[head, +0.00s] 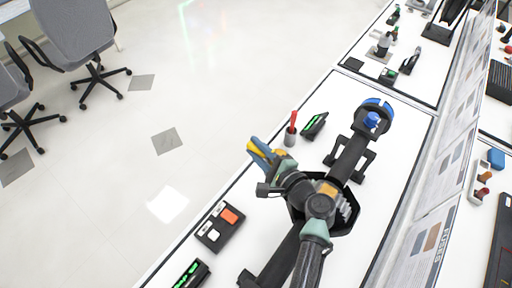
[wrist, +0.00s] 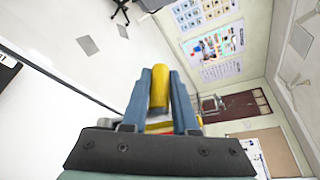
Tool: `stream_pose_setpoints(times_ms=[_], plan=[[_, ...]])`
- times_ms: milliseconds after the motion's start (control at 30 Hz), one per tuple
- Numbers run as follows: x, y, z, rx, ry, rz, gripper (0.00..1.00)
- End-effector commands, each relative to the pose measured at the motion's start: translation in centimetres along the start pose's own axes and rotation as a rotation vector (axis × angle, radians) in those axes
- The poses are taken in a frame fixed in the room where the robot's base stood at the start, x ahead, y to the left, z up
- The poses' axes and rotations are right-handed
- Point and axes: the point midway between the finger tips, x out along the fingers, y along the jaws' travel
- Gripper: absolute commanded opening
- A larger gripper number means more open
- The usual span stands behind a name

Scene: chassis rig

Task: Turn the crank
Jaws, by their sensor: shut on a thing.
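My gripper (head: 262,152) is shut on a yellow handle (wrist: 159,88), which looks like the crank's grip. In the wrist view the handle stands between my two blue-grey fingers (wrist: 158,100), touching them. In the head view a bit of yellow (head: 256,149) shows between the fingertips, near the table's left edge. The rest of the crank is hidden behind my gripper and wrist, apart from small red and yellow parts low between the fingers in the wrist view. I cannot tell the crank's angle.
A red-handled piece in a grey holder (head: 290,134) and a black device with a green display (head: 314,125) stand close by. A black fixture with a blue round end (head: 372,118) lies behind. A button box (head: 219,227) is nearer. Open floor lies left.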

Motion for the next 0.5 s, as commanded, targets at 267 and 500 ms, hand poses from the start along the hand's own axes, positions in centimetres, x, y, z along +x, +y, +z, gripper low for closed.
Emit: stream_pose_setpoints(times_ms=[267,500], plan=[[0.3,-0.8,-0.9,0.162,0.003,0.064,0.0],[0.9,-1.1,-2.3,0.368,0.003,0.149,0.0]])
